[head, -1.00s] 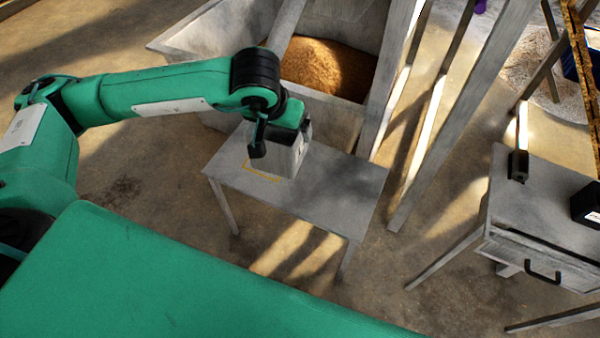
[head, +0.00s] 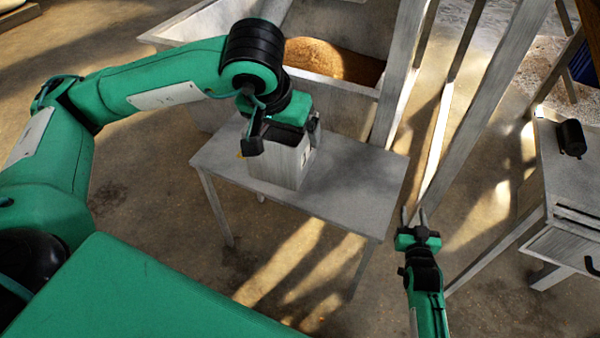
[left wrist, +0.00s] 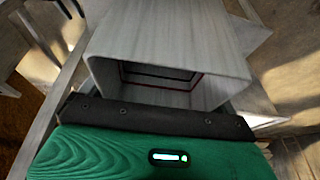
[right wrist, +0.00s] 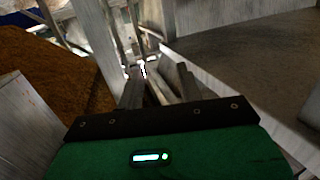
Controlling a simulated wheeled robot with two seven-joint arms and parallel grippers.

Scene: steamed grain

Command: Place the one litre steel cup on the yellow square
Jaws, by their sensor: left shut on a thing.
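The steel cup (head: 272,165) is a square, box-shaped grey vessel. It is upright at the left part of the small grey table (head: 350,190); I cannot tell whether its base touches the top. My left gripper (head: 284,140) is shut on its upper part. The cup's open mouth shows in the left wrist view (left wrist: 165,50). Only a small bit of the yellow square (head: 240,156) shows at the cup's left; the cup and gripper hide the rest. My right gripper (head: 414,217) is open and empty, beyond the table's right front corner.
A grey trough (head: 335,100) with brown grain (head: 325,58) stands behind the table. Slanted grey posts (head: 480,110) rise right of it. Another grey table (head: 555,185) with a black object (head: 570,138) is at the right. The small table's right half is clear.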

